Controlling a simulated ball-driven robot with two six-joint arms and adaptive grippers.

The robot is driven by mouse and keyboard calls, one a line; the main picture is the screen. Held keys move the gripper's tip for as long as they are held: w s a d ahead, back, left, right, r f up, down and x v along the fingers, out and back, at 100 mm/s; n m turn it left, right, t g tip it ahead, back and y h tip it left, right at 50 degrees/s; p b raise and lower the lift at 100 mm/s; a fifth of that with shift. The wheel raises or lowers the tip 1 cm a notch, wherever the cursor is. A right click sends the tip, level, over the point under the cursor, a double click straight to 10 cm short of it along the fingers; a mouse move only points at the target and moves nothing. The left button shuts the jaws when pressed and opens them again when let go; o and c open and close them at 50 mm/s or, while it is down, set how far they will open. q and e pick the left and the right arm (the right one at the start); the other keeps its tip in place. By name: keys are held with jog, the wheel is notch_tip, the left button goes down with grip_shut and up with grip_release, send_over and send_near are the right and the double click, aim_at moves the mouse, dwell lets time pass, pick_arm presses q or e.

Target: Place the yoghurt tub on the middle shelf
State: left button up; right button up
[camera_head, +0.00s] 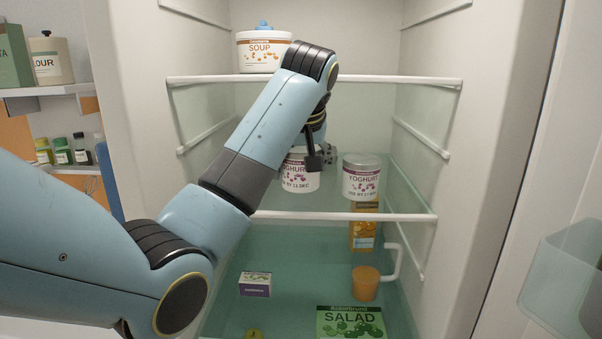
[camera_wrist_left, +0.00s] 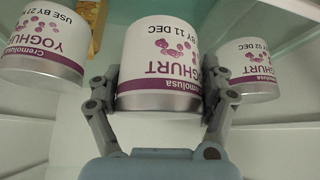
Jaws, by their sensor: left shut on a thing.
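My left gripper (camera_head: 316,160) is shut on a white yoghurt tub (camera_head: 299,173) with a purple label, inside the fridge at the middle shelf (camera_head: 345,217). In the left wrist view, the fingers (camera_wrist_left: 160,88) clasp both sides of this tub (camera_wrist_left: 160,62), marked 11 DEC. The tub looks upright; I cannot tell whether its base touches the shelf. A second yoghurt tub (camera_head: 361,180) stands just right of it on the shelf. The wrist view shows one more tub on each side, left (camera_wrist_left: 42,45) and right (camera_wrist_left: 250,72). My forearm hides part of the shelf.
A soup tub (camera_head: 264,52) with a blue knob stands on the upper shelf (camera_head: 385,80). Below are an orange carton (camera_head: 362,236), a jug of orange liquid (camera_head: 365,284), a small box (camera_head: 255,284) and a salad pack (camera_head: 350,323). Fridge walls bound both sides.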

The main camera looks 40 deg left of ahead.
aim_at(301, 178)
pick_arm(q)
notch_tip(301, 178, down, 2)
jog(key=shift+f+p, duration=0.25)
jog(key=shift+p, duration=0.15)
jog(key=shift+f, duration=0.2)
jog(key=o, duration=1)
jog(key=shift+f, duration=0.1)
jog(key=o, duration=0.4)
jog(key=shift+c, duration=0.2)
